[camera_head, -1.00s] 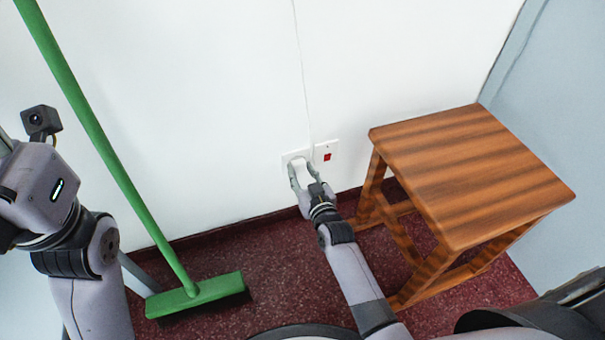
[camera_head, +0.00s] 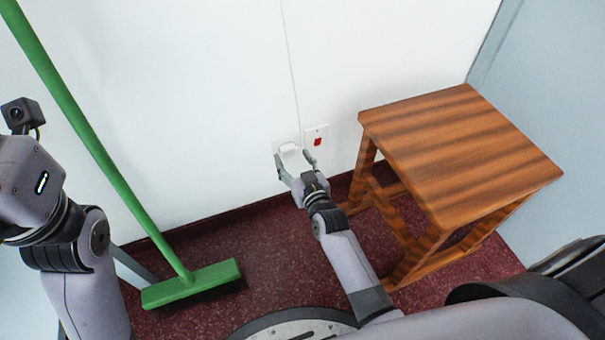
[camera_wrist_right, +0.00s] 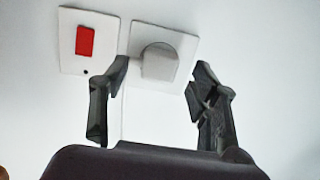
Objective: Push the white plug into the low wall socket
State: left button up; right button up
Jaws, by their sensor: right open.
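The white plug (camera_head: 293,158) sits against the white low wall socket (camera_head: 281,144). In the right wrist view the rounded plug (camera_wrist_right: 158,63) covers the middle of the square socket plate (camera_wrist_right: 177,38); I see no clear gap between them, but cannot tell how deep it sits. My right gripper (camera_head: 295,163) is open, its fingers apart on either side of the plug. In the right wrist view its fingertips (camera_wrist_right: 160,72) stand clear of the plug with space on both sides. My left arm shows at the left edge, but its fingers are out of view.
A plate with a red switch (camera_head: 317,140) is beside the socket. A striped wooden stool (camera_head: 460,150) stands close to the right of my right arm. A green broom (camera_head: 195,283) leans at the left. Dark red floor (camera_head: 270,250) lies open between them.

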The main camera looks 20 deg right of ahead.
jog(key=s+r, duration=0.1)
jog(key=s, duration=0.9)
jog(key=shift+s+d+r, duration=0.2)
jog(key=shift+s+r, duration=0.05)
jog(key=shift+r, duration=0.05)
